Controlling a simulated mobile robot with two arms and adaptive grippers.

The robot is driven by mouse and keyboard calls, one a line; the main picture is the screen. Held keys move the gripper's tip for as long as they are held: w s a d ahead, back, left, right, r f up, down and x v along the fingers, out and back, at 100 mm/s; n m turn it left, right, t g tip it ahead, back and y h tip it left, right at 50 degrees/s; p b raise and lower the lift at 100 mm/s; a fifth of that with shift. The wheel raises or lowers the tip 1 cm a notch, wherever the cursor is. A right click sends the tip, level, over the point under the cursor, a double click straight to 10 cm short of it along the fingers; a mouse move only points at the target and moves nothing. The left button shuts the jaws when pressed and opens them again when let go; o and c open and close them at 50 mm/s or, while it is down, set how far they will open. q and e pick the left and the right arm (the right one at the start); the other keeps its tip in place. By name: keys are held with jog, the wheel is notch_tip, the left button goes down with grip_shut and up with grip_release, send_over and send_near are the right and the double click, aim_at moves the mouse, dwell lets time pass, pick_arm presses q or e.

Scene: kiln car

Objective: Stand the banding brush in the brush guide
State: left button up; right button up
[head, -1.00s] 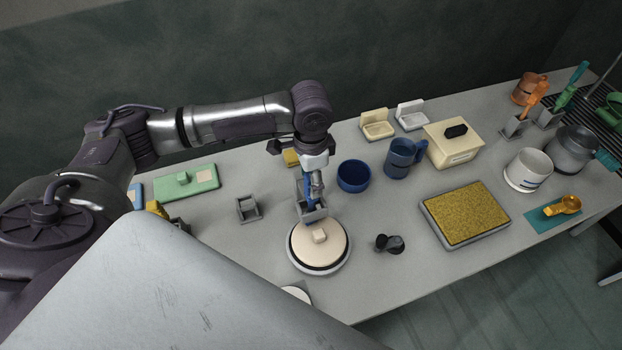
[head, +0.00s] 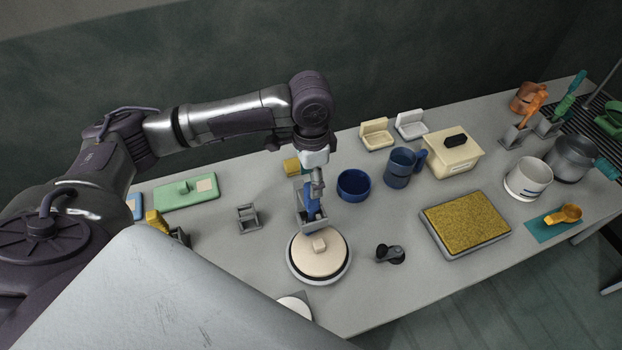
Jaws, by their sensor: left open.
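A blue brush (head: 311,204), which I take to be the banding brush, stands roughly upright in a small grey square guide (head: 313,224) behind the cream round disc. The guide's walls and my gripper hide part of the brush, so its seating at the bottom cannot be seen. My left gripper (head: 318,182) points down right at the top of the brush and is open. Whether its fingers still touch the handle cannot be told. My right gripper is not in view.
The cream disc (head: 319,254) lies just in front of the guide. An empty grey holder (head: 249,218) stands to the left, a blue bowl (head: 353,186) to the right. A black item (head: 390,254) and a gold-topped tray (head: 468,222) lie further right. The front middle has free room.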

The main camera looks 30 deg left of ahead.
pick_arm(q)
jog(key=shift+r, duration=0.5)
jog(key=shift+r, duration=0.1)
notch_tip(320, 180, up, 12)
dwell(0.5)
jog(key=shift+s, duration=0.1)
dwell(0.5)
